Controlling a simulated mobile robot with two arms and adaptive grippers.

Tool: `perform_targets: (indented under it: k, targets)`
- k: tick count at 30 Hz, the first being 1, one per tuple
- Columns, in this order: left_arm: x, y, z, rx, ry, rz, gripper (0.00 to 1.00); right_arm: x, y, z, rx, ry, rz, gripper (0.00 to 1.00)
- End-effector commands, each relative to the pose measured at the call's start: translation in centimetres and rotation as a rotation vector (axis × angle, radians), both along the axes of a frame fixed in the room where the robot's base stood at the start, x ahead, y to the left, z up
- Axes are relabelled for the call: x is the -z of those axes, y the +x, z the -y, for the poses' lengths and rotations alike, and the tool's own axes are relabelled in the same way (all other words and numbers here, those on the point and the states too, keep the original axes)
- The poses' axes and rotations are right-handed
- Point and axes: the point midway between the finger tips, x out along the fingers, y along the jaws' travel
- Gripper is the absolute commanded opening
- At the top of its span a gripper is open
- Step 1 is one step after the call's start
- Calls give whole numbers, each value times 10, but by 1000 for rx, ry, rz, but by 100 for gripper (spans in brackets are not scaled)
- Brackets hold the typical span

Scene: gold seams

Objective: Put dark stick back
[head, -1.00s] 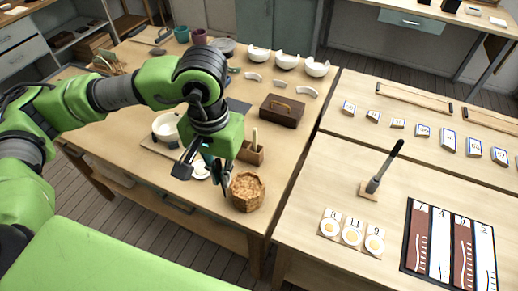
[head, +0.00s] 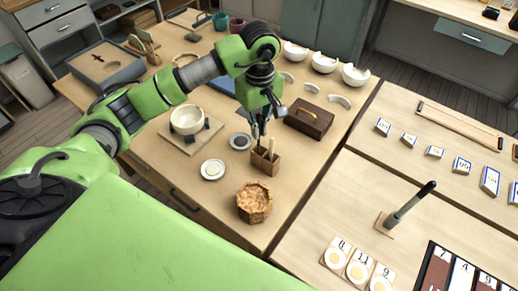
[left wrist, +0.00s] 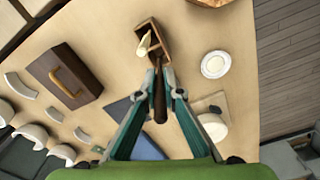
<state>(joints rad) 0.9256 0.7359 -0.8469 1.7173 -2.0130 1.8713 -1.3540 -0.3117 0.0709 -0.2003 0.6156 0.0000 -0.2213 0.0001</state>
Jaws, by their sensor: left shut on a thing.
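My left gripper (head: 262,128) is above the small wooden holder (head: 262,165), pointing down at it. In the left wrist view its fingers are shut on the dark stick (left wrist: 160,105), whose far end reaches the open top of the holder (left wrist: 153,28). I cannot tell whether that end is inside the holder or just over it. A pale stick (head: 272,147) stands in the holder beside it and also shows in the left wrist view (left wrist: 143,44). My right gripper is not in view.
A dark wooden box (head: 308,119) stands behind right. Another table (head: 320,215) adjoins on the right.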

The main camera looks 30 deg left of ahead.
Motion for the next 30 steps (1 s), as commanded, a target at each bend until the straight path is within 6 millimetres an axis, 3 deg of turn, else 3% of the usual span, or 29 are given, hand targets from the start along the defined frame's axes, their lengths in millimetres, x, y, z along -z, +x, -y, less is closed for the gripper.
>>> perform_targets:
  k: [3,10,16,28,29,30]
  targets:
    - [18,-1,0,1,0,-4,0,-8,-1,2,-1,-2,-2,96]
    - [38,-1,0,3,-1,-3,0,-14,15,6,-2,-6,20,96]
    - [64,-1,0,4,-1,-3,0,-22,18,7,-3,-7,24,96]
    - [72,0,0,6,0,1,0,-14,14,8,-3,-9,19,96]
    - [70,0,0,6,0,1,15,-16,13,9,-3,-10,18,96]
    - [70,0,0,6,0,0,24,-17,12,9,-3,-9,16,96]
